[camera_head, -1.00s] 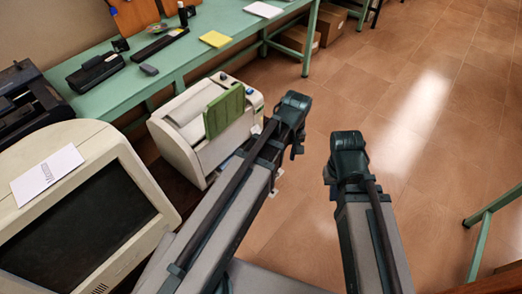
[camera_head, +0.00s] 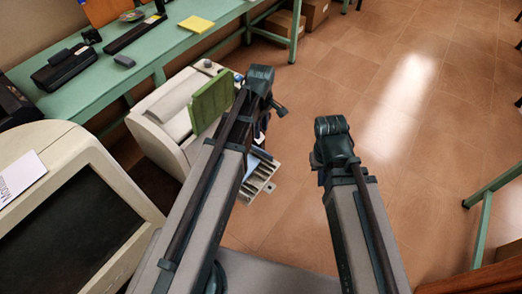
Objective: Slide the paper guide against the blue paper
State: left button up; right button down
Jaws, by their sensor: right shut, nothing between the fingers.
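A cream printer (camera_head: 165,115) with an upright green panel (camera_head: 211,102) stands on the floor left of centre, partly behind my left arm. A pale slatted tray (camera_head: 262,178) sticks out at its lower front, with a bit of blue (camera_head: 255,163) on it that looks like the blue paper. I cannot make out the paper guide; my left arm covers much of that area. My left gripper (camera_head: 268,101) is above and beyond the tray, and its fingers are mostly hidden. My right gripper (camera_head: 328,158) is shut and empty, right of the tray, apart from it.
A cream monitor (camera_head: 112,172) with a paper sign stands close at the left. A green table (camera_head: 160,55) with a yellow pad and black devices runs along the back left. Another green table frame (camera_head: 484,205) is at the right. The tiled floor between is open.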

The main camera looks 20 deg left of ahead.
aim_at(261, 150)
pick_arm(q)
notch_tip(261, 150, down, 12)
jog(key=b, duration=1)
jog(key=shift+r, duration=0.25)
jog(key=shift+r, duration=0.1)
grip_shut()
jog(key=shift+s, duration=0.1)
dwell(0.5)
